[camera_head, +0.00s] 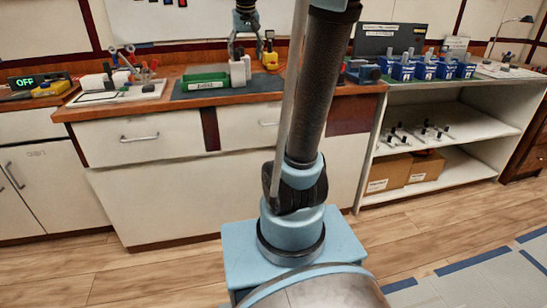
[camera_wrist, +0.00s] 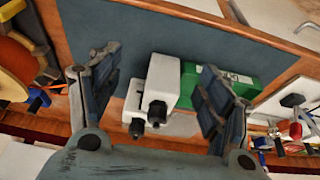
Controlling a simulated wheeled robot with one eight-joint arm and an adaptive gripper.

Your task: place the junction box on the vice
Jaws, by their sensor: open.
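The junction box looks to be the white box (camera_head: 239,73) with black cable glands on the dark bench mat. In the wrist view the white box (camera_wrist: 163,80) lies between my fingers, with a lower white part and two black glands on its near side. My gripper (camera_head: 244,50) is open above it, pointing down. In the wrist view my gripper (camera_wrist: 160,66) has a finger on each side of the box, with nothing held. A dark blue tool (camera_head: 365,73) to the right, partly behind my arm, looks like the vice.
A green box (camera_head: 205,83) stands close beside the white box, and shows near one finger in the wrist view (camera_wrist: 230,80). The mat (camera_head: 262,84) has bare room.

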